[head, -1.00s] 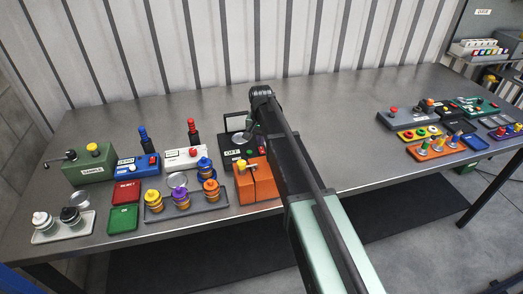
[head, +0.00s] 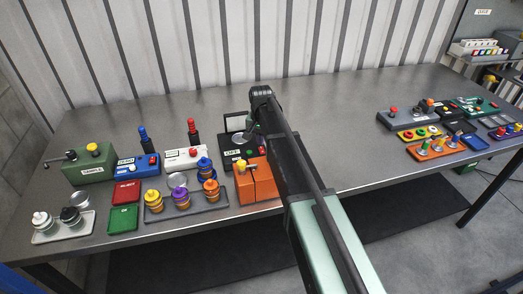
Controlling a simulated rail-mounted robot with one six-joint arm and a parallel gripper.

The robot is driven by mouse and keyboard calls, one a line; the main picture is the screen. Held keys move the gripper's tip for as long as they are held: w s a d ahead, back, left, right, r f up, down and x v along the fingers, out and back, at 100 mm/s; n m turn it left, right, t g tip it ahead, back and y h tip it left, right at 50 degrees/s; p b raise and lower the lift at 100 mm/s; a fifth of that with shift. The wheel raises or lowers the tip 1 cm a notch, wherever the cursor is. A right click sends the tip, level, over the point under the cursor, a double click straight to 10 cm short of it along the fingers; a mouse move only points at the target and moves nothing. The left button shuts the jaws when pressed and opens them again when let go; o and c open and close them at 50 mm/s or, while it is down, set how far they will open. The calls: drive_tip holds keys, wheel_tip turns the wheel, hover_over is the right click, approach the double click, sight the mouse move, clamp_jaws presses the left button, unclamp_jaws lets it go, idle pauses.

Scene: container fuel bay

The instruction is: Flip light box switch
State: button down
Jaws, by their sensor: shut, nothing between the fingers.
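The light box (head: 228,157) is a black box with an upright dark frame at its back and a white label on its front that seems to read "OFF". It stands on the metal bench, left of my arm. A small red spot and a green spot show on its front. My gripper (head: 248,133) is small in view, pointing down over the right part of the light box, partly hidden by my arm. It is shut and empty. I cannot tell whether its fingertips touch the box. The switch itself is not clearly visible.
An orange block (head: 259,182) stands close in front of the light box. A white box with a red button (head: 184,158), a blue box (head: 137,167) and a green box (head: 91,165) stand to the left. A grey tray (head: 187,213) holds colored jars. The bench's middle right is clear.

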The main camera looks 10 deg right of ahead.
sight(261, 148)
drive_tip(key=shift+f+b, duration=1.25)
idle(0.5)
wheel_tip(261, 148, up, 7)
drive_tip(key=p, duration=0.7)
drive_tip(key=shift+r, duration=0.15)
